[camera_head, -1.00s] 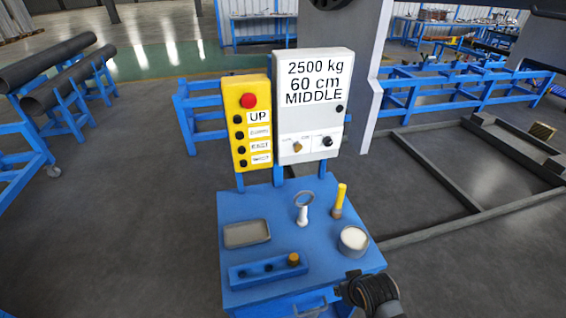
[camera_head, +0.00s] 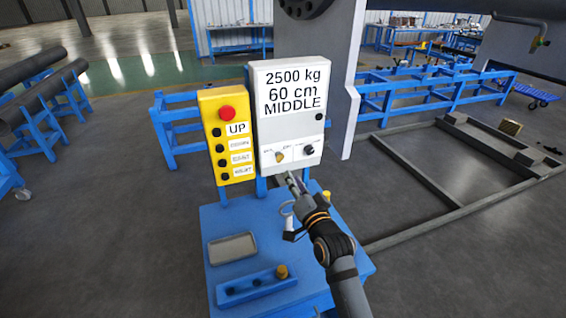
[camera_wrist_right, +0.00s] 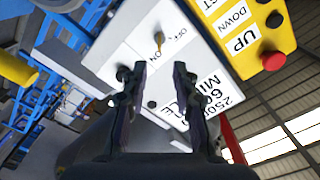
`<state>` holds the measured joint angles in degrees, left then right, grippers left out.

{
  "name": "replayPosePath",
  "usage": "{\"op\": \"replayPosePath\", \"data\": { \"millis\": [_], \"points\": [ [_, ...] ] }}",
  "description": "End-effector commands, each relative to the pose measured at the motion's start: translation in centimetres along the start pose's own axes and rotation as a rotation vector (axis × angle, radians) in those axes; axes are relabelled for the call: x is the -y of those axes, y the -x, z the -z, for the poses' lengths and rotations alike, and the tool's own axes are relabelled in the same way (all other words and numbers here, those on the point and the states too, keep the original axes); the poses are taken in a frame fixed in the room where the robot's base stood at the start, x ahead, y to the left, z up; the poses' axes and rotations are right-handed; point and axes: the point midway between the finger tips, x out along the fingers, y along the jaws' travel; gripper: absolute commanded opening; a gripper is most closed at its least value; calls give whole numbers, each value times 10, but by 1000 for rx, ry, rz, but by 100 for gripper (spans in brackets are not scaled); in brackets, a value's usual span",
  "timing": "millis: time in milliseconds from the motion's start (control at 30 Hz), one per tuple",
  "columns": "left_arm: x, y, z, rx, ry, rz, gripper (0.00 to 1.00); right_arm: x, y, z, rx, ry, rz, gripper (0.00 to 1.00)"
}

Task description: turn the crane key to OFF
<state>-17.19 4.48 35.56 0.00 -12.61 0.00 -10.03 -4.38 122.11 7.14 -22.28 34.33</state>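The crane key (camera_head: 280,156) is a small brass-coloured key low on the white panel (camera_head: 312,135) of the control stand. Small labels flank it; one reads OFF in the right wrist view, where the key (camera_wrist_right: 159,40) sticks out from the panel. Its exact angle is hard to tell. My right gripper (camera_head: 291,180) is just below and in front of the panel, pointing up at the key. In the wrist view its two fingers (camera_wrist_right: 160,68) are apart with nothing between them, and the key shows beyond the tips, apparently untouched. My left gripper is not in view.
A dark knob (camera_head: 308,149) sits right of the key. The yellow button box (camera_head: 226,135) with a red button is to the left. Below, the blue cart top (camera_head: 215,218) holds a grey tray (camera_head: 232,248) and a blue block (camera_head: 257,287); my right arm hides part of it.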

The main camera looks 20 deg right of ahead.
Motion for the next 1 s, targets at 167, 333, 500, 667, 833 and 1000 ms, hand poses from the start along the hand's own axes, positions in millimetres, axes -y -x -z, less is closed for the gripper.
{"op": "replayPosePath", "data": {
  "millis": [167,333,500,667,833,1000],
  "points": [
    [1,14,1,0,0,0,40,3,-38,3,0,3,1,28],
    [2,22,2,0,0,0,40,2,-71,3,1,3,-1,28],
    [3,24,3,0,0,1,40,1,-90,1,1,4,-1,28],
    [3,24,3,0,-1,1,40,0,-94,0,1,4,-2,28],
    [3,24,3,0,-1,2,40,0,-94,0,1,4,-2,26],
    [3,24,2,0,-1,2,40,0,-94,0,1,4,-2,2]
  ]
}}
